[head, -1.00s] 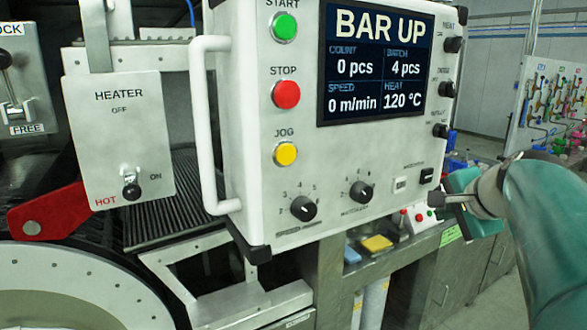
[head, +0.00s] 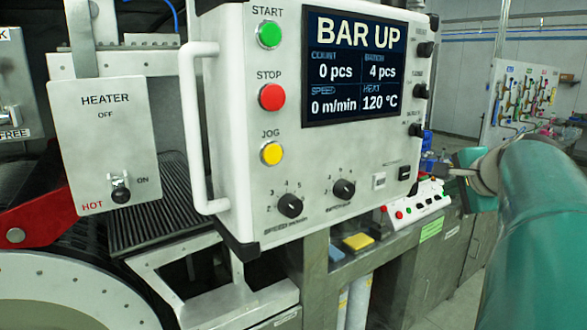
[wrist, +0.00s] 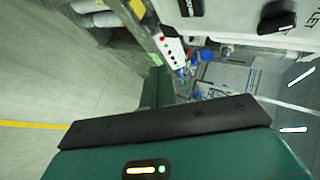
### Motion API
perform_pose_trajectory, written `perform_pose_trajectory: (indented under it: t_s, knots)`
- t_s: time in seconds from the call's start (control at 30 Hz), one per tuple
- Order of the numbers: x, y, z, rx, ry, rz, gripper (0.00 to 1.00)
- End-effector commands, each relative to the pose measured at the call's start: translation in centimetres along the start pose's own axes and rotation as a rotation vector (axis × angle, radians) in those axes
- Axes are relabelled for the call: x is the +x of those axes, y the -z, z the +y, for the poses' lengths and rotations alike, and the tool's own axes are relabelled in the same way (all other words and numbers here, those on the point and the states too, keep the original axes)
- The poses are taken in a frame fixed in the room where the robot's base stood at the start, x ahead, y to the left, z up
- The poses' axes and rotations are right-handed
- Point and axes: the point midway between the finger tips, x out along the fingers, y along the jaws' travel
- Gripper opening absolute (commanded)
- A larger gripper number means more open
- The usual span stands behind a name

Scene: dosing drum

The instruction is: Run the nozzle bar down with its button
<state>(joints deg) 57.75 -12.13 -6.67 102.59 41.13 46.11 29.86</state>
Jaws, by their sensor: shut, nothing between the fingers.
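The white control box (head: 340,150) fills the middle of the head view. Its screen (head: 365,65) reads BAR UP. On its face are a green START button (head: 269,34), a red STOP button (head: 272,97) and a yellow JOG button (head: 271,153). A low sloped panel (head: 418,204) with small red, green and dark buttons stands behind and below the box; it also shows in the wrist view (wrist: 170,45). I cannot read which button moves the nozzle bar. My gripper (head: 452,172) is shut and empty, right of the box's lower right corner, apparently clear of it.
A white handle (head: 198,130) sticks out at the box's left. The heater box (head: 105,145), a red lever (head: 45,212) and the drum lie further left. Yellow (head: 358,241) and blue blocks lie on the ledge below. Floor at the right is open.

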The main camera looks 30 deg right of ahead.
Motion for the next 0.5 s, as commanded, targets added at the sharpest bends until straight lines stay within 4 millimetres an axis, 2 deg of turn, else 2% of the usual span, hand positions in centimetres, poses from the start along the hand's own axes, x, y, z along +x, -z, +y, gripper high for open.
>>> perform_pose_trajectory:
  t_s: [0.5]
  knots:
    - [4.2,-3.4,-3.2,0.000,0.001,0.000,0.00]
